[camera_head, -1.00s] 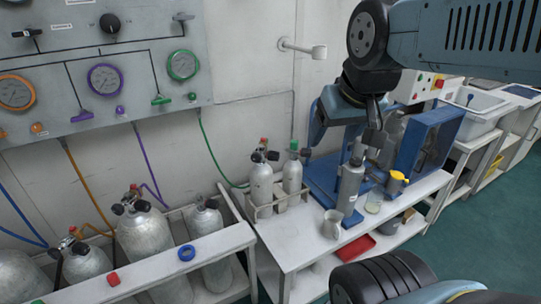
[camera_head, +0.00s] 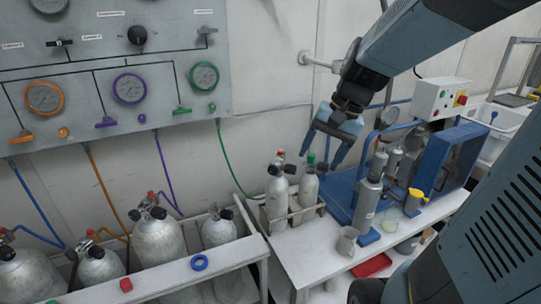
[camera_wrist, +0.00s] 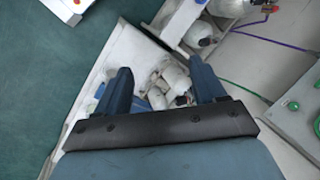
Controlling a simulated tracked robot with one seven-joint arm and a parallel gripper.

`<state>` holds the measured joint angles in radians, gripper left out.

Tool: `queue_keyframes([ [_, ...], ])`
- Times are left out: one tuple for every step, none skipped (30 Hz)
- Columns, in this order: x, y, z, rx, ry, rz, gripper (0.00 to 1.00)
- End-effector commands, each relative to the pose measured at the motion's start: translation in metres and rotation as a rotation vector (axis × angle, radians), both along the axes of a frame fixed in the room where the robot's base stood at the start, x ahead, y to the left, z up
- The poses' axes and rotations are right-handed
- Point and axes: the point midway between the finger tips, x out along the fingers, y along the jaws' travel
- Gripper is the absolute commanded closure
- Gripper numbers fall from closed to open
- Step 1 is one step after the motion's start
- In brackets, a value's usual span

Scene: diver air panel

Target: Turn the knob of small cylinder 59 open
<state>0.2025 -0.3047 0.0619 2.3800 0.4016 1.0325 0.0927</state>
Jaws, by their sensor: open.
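Two small grey cylinders stand upright in a rack (camera_head: 292,212) on the white bench. The left one (camera_head: 276,197) has a black valve with a red top. The right one (camera_head: 308,190) has a green top and a black knob at its right side. I cannot read the number 59 on either. My gripper (camera_head: 322,160) is open and empty, pointing down, near the right cylinder's valve in the head view. In the wrist view my gripper (camera_wrist: 161,68) has its fingers spread, with the small cylinders (camera_wrist: 174,78) between and beyond them. No contact is visible.
A taller grey cylinder (camera_head: 367,204) stands right of the rack, near a grey cup (camera_head: 347,240), a yellow-topped item (camera_head: 416,199) and a blue-framed machine (camera_head: 452,160). Large cylinders (camera_head: 157,240) stand at left below the gauge panel (camera_head: 110,75). A hose (camera_head: 232,165) hangs behind.

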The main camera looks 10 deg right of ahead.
Motion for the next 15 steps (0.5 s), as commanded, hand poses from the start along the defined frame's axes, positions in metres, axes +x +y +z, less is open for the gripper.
queue_keyframes([
  [0.009, 0.0, -0.007, 0.037, 0.04, -0.034, 0.3],
  [0.014, 0.0, -0.01, 0.059, 0.06, -0.052, 0.3],
  [0.02, 0.0, -0.015, 0.09, 0.085, -0.076, 0.3],
  [0.025, 0.001, -0.018, 0.112, 0.104, -0.096, 0.3],
  [0.03, 0.001, -0.022, 0.134, 0.124, -0.116, 0.3],
  [0.036, 0.001, -0.026, 0.165, 0.15, -0.14, 0.3],
  [0.041, 0.001, -0.03, 0.189, 0.169, -0.16, 0.3],
  [0.046, 0.001, -0.033, 0.211, 0.187, -0.18, 0.3],
  [0.052, 0.0, -0.038, 0.242, 0.212, -0.206, 0.3],
  [0.057, 0.0, -0.042, 0.267, 0.231, -0.226, 0.3],
  [0.062, -0.001, -0.045, 0.29, 0.249, -0.246, 0.3],
  [0.069, -0.002, -0.05, 0.322, 0.273, -0.273, 0.3],
  [0.074, -0.002, -0.054, 0.346, 0.291, -0.294, 0.3],
  [0.079, -0.003, -0.058, 0.37, 0.31, -0.315, 0.3],
  [0.085, -0.004, -0.063, 0.403, 0.334, -0.34, 0.3],
])
